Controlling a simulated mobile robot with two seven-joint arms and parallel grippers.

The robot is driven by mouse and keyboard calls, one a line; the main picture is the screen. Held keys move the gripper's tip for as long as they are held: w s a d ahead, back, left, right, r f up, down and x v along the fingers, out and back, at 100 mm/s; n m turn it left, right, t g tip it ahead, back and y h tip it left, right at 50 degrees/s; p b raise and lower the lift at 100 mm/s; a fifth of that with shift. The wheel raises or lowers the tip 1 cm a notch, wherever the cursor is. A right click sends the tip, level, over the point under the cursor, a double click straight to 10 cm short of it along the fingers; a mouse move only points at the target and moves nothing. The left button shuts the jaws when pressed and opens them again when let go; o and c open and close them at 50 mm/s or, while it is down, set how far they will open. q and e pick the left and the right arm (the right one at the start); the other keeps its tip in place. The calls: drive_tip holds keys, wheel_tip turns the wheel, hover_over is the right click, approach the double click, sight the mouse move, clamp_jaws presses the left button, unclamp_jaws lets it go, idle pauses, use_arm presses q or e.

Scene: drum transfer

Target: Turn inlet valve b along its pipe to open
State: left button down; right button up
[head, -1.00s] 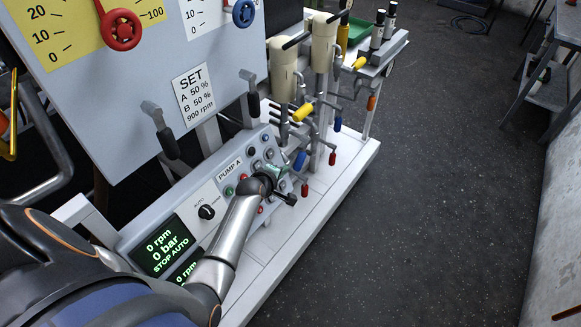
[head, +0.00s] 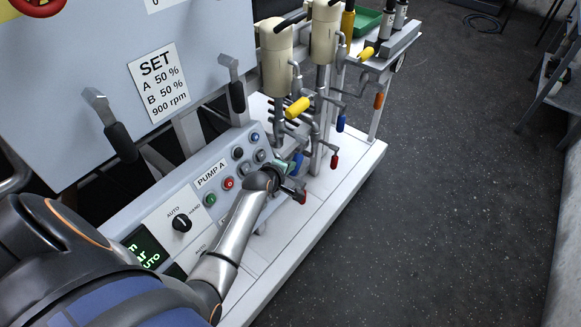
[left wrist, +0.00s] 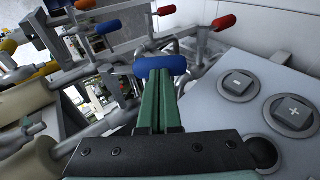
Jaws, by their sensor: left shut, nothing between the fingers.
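Several valve handles with coloured grips sit on the pipes beyond the pump panel; I see no label telling which is inlet valve b. A blue grip (head: 298,161) is right at my left gripper (head: 284,167). In the left wrist view this blue grip (left wrist: 160,67) lies crosswise just ahead of the green fingertips (left wrist: 160,78). The fingers are shut with nothing between them; I cannot tell whether they touch the grip. Red grips (head: 302,198) and (head: 334,160) and another blue grip (head: 340,123) are nearby. My right gripper is not in view.
The pump A panel (head: 210,180) with buttons and a knob is beside my left arm. A large grey board (head: 60,120) is at left.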

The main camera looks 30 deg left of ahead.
sight(293, 172)
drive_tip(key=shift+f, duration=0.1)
use_arm(q)
drive_tip(key=w+f+t+b, duration=0.1)
drive_tip(key=t+b, duration=0.1)
drive_tip(key=b, duration=0.3)
drive_tip(key=f+t+b, duration=0.2)
drive_tip(key=b, duration=0.2)
drive_tip(key=shift+w+f+n+b, duration=0.3)
drive_tip(key=shift+w+b, duration=0.05)
drive_tip(key=shift+w, duration=0.05)
drive_tip(key=shift+w+b, duration=0.2)
drive_tip(key=shift+b, duration=0.1)
drive_tip(key=shift+w+d+f+b, duration=0.1)
drive_tip(key=shift+w+b, duration=0.1)
drive_tip(key=shift+w, duration=0.2)
drive_tip(key=shift+w+d+f+b, duration=0.1)
drive_tip(key=shift+w+b, duration=0.05)
drive_tip(key=shift+w, duration=0.2)
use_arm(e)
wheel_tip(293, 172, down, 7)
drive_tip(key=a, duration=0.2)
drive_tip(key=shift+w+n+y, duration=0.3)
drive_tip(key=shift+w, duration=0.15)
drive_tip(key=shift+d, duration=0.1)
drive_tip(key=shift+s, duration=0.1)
